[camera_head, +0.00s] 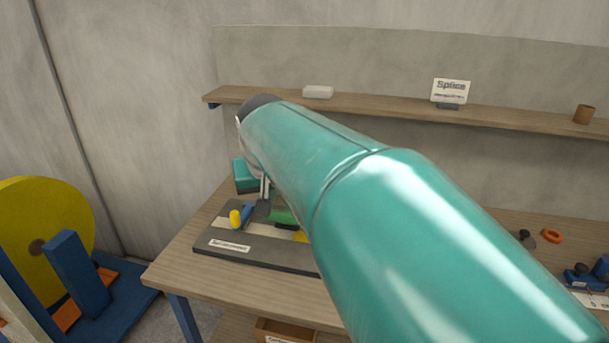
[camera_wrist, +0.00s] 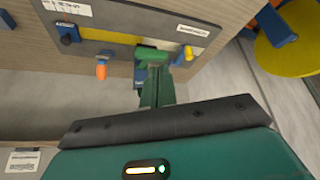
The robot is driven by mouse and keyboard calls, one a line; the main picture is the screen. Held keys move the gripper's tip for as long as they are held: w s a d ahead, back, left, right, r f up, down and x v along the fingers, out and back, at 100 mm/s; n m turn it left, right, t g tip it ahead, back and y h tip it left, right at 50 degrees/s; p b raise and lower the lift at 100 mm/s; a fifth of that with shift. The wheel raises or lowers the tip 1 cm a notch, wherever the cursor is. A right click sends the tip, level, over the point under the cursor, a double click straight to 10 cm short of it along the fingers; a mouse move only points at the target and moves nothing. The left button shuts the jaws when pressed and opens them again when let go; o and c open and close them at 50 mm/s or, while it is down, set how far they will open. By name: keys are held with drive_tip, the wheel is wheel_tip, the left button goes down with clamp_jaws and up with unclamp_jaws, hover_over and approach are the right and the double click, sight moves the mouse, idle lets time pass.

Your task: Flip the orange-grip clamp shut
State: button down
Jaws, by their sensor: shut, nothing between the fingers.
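The orange-grip clamp (camera_wrist: 101,69) shows in the wrist view at the edge of the dark fixture board (camera_wrist: 122,20), left of my fingers. Its orange grip points toward the bottom of the picture. I cannot tell how far its lever is swung. In the head view my arm hides it. My gripper (camera_wrist: 156,78) is shut and empty, close to a green block (camera_wrist: 152,55) on the board. I cannot tell whether they touch. In the head view my gripper (camera_head: 265,187) is partly hidden by my arm, above the board (camera_head: 255,251).
A yellow-grip clamp (camera_wrist: 188,52) sits right of my fingers, and a dark-gripped one (camera_wrist: 68,37) stands at far left. The wooden bench (camera_head: 170,266) carries the board. Behind is a shelf (camera_head: 370,108). A yellow disc (camera_head: 55,215) stands at left.

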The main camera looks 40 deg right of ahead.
drive_tip(key=w+d+m, duration=0.3)
drive_tip(key=w+d, duration=0.1)
drive_tip(key=d, duration=1)
drive_tip(key=w+d+f+m+g+h, duration=0.1)
drive_tip(key=w+d, duration=0.3)
drive_tip(key=d, duration=1)
drive_tip(key=shift+d+m+g+h, duration=0.25)
drive_tip(key=shift+m+g+h, duration=0.05)
drive_tip(key=shift+m, duration=0.6)
drive_tip(key=f, duration=0.3)
drive_tip(key=d+f, duration=0.1)
drive_tip(key=f, duration=0.3)
drive_tip(key=w+f, duration=0.1)
drive_tip(key=f, duration=0.2)
drive_tip(key=shift+d+f, duration=0.25)
drive_tip(key=shift+f, duration=0.05)
drive_tip(key=shift+a+f, duration=0.15)
drive_tip(key=shift+f, duration=0.35)
drive_tip(key=shift+s+a, duration=0.1)
drive_tip(key=shift+s, duration=0.15)
drive_tip(key=shift+w, duration=0.1)
